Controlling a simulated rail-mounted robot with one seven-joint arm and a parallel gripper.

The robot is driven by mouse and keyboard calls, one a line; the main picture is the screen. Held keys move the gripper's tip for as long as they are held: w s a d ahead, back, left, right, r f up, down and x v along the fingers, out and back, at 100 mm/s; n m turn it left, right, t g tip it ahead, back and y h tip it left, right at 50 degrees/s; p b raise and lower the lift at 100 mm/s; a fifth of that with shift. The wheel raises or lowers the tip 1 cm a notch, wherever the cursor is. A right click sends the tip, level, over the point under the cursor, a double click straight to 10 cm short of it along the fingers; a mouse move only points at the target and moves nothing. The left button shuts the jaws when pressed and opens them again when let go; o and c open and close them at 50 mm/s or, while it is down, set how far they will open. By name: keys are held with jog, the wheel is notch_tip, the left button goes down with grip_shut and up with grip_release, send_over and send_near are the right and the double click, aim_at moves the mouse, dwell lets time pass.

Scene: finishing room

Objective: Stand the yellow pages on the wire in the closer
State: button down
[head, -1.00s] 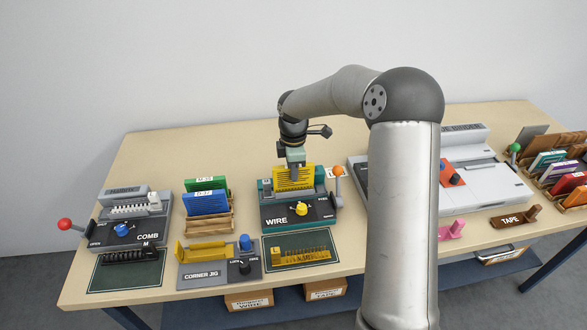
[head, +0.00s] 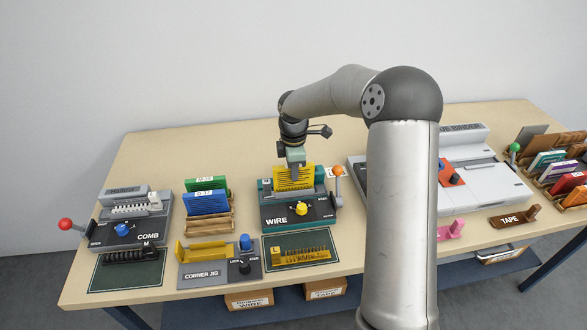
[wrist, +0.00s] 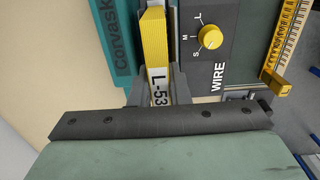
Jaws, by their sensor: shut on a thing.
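The yellow pages (head: 294,178) stand upright in the wire closer (head: 271,214), the teal and dark machine marked WIRE. My gripper (head: 295,168) is shut on them from above. In the wrist view the yellow pages (wrist: 154,50), labelled L-53, run between my gripper's fingers (wrist: 154,82) and lie along the closer's slot. Whether their lower edge touches the wire is hidden. The closer's yellow knob (wrist: 211,37) sits beside the letters S, M and L. Its orange-topped lever (head: 338,185) stands up at the right.
A yellow wire piece (head: 300,254) lies on a dark mat in front. The comb machine (head: 130,217) and a rack with blue pages (head: 206,203) stand to the left. A large white machine (head: 480,185) is at the right, partly behind my arm. The table behind the closer is clear.

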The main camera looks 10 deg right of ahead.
jog(key=shift+f+b, duration=0.4)
jog(key=shift+f, duration=0.2)
dwell(0.3)
jog(key=c, duration=1.6)
grip_release()
jog(key=shift+c, duration=0.2)
jog(key=shift+r, duration=0.1)
jog(key=shift+r+p, duration=3.8)
jog(key=shift+r, duration=1.65)
